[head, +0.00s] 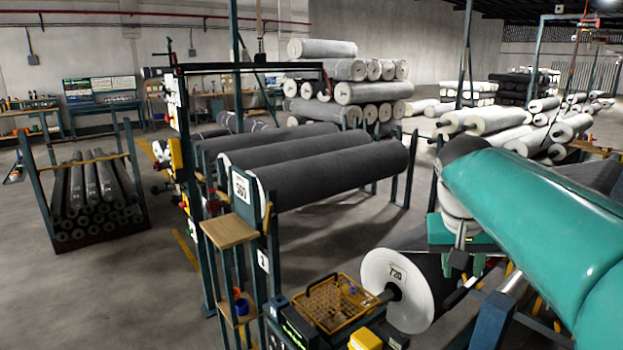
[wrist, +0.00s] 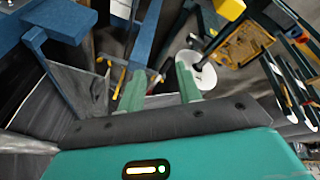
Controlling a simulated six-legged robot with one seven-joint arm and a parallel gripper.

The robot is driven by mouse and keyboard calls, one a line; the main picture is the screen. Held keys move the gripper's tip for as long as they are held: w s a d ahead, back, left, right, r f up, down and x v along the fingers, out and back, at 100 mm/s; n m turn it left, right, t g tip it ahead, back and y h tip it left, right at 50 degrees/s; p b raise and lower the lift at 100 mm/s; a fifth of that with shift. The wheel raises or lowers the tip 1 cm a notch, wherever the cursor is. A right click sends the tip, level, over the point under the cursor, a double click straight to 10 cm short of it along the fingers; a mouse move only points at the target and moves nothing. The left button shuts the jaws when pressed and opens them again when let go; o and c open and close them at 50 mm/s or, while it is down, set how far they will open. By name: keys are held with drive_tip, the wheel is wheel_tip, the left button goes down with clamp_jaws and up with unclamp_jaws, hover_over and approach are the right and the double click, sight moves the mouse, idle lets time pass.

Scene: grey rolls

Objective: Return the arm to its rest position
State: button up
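My teal arm (head: 535,205) stretches in from the right of the head view. The roll end also shows in the wrist view (wrist: 196,70), beyond the right finger. Whether the fingers touch anything below is hard to tell.
A yellow wire basket (head: 332,303) sits left of the roll end. Blue frame posts (head: 492,322) stand close below my arm. Dark grey rolls (head: 330,172) lie on a rack (head: 268,240) at centre. Open floor (head: 120,270) lies to the left.

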drive_tip(key=s+a+f+n+t+y, duration=0.1)
drive_tip(key=s+a+f, duration=0.4)
drive_tip(key=s, duration=0.3)
drive_tip(key=s+a+f+n+t+y, duration=0.2)
drive_tip(key=s+a+f, duration=0.2)
drive_tip(key=s+f, duration=0.3)
drive_tip(key=shift+s+a, duration=0.4)
drive_tip(key=shift+s, duration=0.3)
